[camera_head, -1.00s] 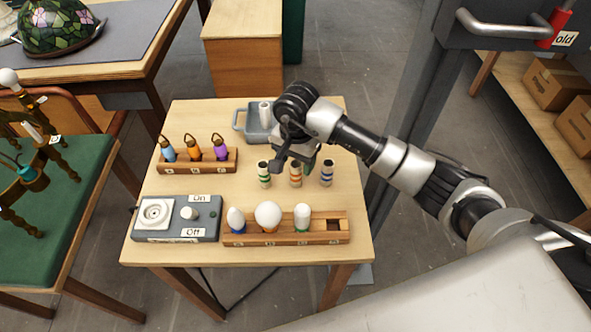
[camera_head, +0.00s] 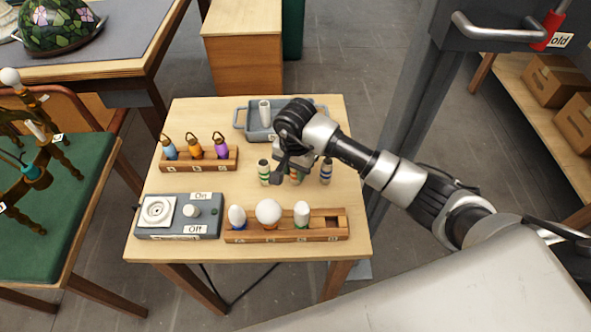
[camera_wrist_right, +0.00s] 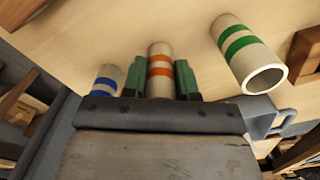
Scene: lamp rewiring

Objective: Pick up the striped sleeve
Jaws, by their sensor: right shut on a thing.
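Three cream sleeves with coloured stripes stand in a row on the small wooden table. The green-striped sleeve (camera_head: 264,172) is on the left, the orange-striped sleeve (camera_head: 297,178) in the middle and the blue-striped sleeve (camera_head: 326,171) on the right. My right gripper (camera_wrist_right: 160,80) is shut on the orange-striped sleeve, which shows between its green fingers in the right wrist view (camera_wrist_right: 160,62). There the blue-striped sleeve (camera_wrist_right: 107,82) and the green-striped sleeve (camera_wrist_right: 243,48) stand apart on either side. In the head view my gripper hides much of the orange one. My left gripper is not in view.
A grey tray (camera_head: 240,124) holding a white cylinder is behind the gripper. A wooden rack (camera_head: 200,164) holds three coloured lamp sockets. A bulb rack (camera_head: 285,238) and a grey switch box (camera_head: 178,230) line the front. A grey upright stands to the right.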

